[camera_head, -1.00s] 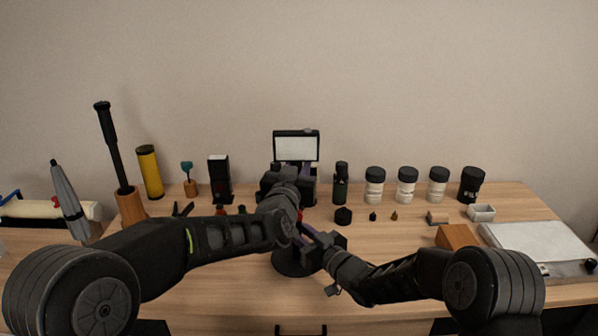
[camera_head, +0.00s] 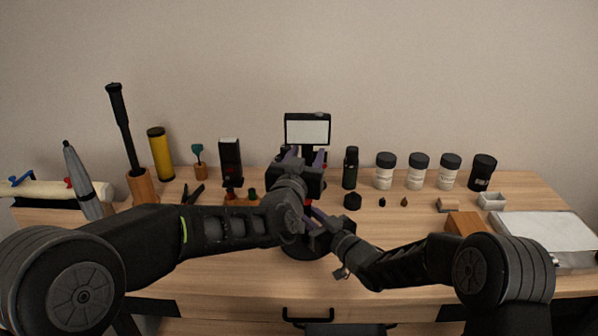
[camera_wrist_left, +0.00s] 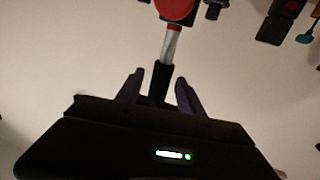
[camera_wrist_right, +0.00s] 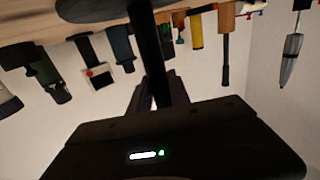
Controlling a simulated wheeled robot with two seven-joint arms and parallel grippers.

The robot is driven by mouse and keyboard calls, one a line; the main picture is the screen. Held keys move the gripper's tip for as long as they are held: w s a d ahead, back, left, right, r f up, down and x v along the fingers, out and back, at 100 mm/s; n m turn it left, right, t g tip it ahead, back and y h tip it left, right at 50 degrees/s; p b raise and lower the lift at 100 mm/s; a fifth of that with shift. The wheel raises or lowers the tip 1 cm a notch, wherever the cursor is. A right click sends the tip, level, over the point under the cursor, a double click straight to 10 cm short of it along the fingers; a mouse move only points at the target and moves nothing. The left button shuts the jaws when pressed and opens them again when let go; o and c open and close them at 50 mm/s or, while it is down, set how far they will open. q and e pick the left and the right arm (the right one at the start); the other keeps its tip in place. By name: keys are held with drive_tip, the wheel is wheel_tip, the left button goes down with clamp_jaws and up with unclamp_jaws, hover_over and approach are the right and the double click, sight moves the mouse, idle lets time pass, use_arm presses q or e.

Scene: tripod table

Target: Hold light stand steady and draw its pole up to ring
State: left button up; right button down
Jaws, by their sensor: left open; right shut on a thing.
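The light stand has a round black base (camera_head: 300,250) on the table; its pole is mostly hidden by my arms in the head view. My right gripper (camera_head: 322,220) is shut on the dark pole (camera_wrist_right: 150,60) above the base, which also shows in the right wrist view (camera_wrist_right: 95,10). My left gripper (camera_head: 305,160) is higher, in front of the screen. In the left wrist view its fingers (camera_wrist_left: 160,88) are open on either side of the pole's black end section. A silver section (camera_wrist_left: 171,44) and a red round part (camera_wrist_left: 175,8) lie beyond. I cannot tell whether the fingers touch the pole.
A white-screened device (camera_head: 307,130) stands behind my left gripper. Several jars (camera_head: 418,172) stand at the back right, near a wooden block (camera_head: 465,224) and a flat pale case (camera_head: 545,232). A yellow cylinder (camera_head: 161,155) and a grey umbrella-like thing (camera_head: 80,182) stand left.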

use_arm(q)
drive_tip(key=v, duration=0.8)
drive_tip(key=shift+s, duration=0.35)
use_arm(e)
drive_tip(key=c, duration=1.1)
unclamp_jaws()
drive_tip(key=shift+c, duration=0.2)
drive_tip(key=v, duration=1.2)
drive_tip(key=shift+s+a, duration=0.1)
